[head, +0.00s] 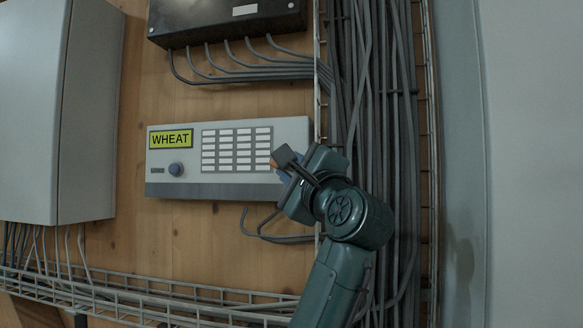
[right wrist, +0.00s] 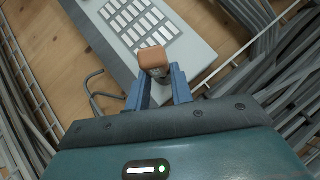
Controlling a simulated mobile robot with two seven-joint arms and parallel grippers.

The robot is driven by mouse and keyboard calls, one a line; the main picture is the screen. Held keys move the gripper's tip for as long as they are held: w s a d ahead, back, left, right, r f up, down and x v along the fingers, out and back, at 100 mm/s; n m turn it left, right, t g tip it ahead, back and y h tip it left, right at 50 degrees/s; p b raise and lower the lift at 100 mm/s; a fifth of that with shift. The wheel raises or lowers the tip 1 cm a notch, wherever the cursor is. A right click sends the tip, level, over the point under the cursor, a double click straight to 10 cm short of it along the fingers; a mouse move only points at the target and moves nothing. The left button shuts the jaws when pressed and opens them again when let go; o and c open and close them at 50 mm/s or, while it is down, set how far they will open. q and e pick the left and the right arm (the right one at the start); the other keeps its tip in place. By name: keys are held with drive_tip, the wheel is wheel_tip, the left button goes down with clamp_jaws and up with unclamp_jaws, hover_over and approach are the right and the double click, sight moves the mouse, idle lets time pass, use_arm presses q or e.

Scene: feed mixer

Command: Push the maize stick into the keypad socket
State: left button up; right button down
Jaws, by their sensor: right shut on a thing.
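The keypad unit (head: 228,188) is a pale grey box on the wooden wall, with a lit display reading WHEAT (head: 171,139) and rows of white keys (head: 236,148). My right gripper (head: 284,168) is in front of its right end. In the right wrist view, the blue fingers of that gripper (right wrist: 160,88) are shut on the stick (right wrist: 155,58), which has an orange-brown block end and a grey part between the fingers. Only a sliver of orange shows in the head view. I cannot make out the socket for certain. My left gripper is out of view.
A round blue-grey knob (head: 175,169) and a small dark slot (head: 157,171) are below the display. A dark box (head: 230,18) with cables hangs above. Thick vertical cables (head: 375,90) run right of the keypad. A wire tray (head: 150,296) runs below. A grey cabinet (head: 85,110) stands left.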

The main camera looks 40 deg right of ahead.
idle(0.7)
drive_tip(key=shift+w+d+p, duration=0.35)
drive_tip(key=shift+w+d, duration=0.3)
drive_tip(key=shift+d, duration=0.1)
idle(0.5)
drive_tip(key=c, duration=1.5)
unclamp_jaws()
drive_tip(key=o, duration=0.4)
drive_tip(key=shift+w+d+f, duration=0.1)
drive_tip(key=shift+c, duration=0.2)
